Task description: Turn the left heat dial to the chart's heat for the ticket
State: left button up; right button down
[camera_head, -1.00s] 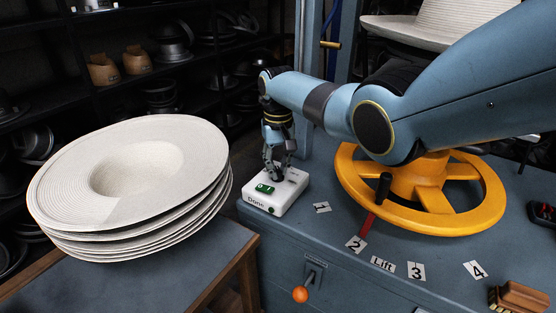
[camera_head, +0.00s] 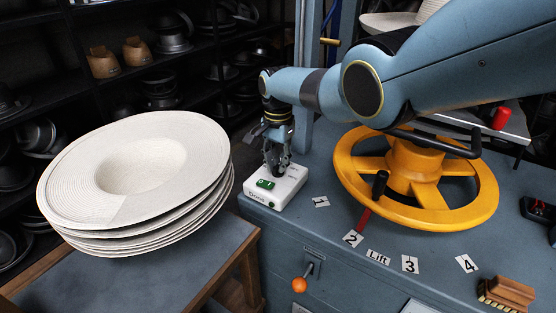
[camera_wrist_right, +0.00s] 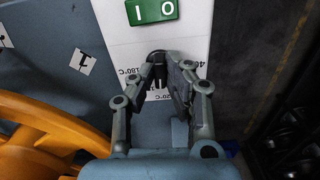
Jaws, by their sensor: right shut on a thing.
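A white control box (camera_head: 275,187) with a green I/O switch (camera_head: 265,184) stands at the left end of the blue-grey bench. The word on its front looks like "Dome". My right gripper (camera_head: 274,167) points down onto the far part of its top. In the right wrist view, its fingers are closed around a small black dial (camera_wrist_right: 158,59), which they partly cover. Printed marks around the dial include "180°C", and the others are partly hidden. I cannot read the dial's setting. My left gripper is not in view. No chart or ticket can be made out.
A yellow handwheel (camera_head: 462,209) is close right of the box, under my right arm. A lever with an orange knob (camera_head: 299,285) sticks out in front. A brush (camera_head: 508,292) lies at the bench's right. Stacked pale hats (camera_head: 200,160) stand on a table at left.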

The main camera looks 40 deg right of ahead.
aim_at(278, 164)
jog(key=m, duration=0.3)
jog(key=shift+m, duration=0.3)
jog(key=shift+w+m+p, duration=0.1)
jog(key=shift+m+p, duration=0.2)
jog(key=shift+m, duration=1.4)
jog(key=c, duration=1.4)
grip_release()
jog(key=shift+o, duration=0.2)
notch_tip(278, 164, up, 12)
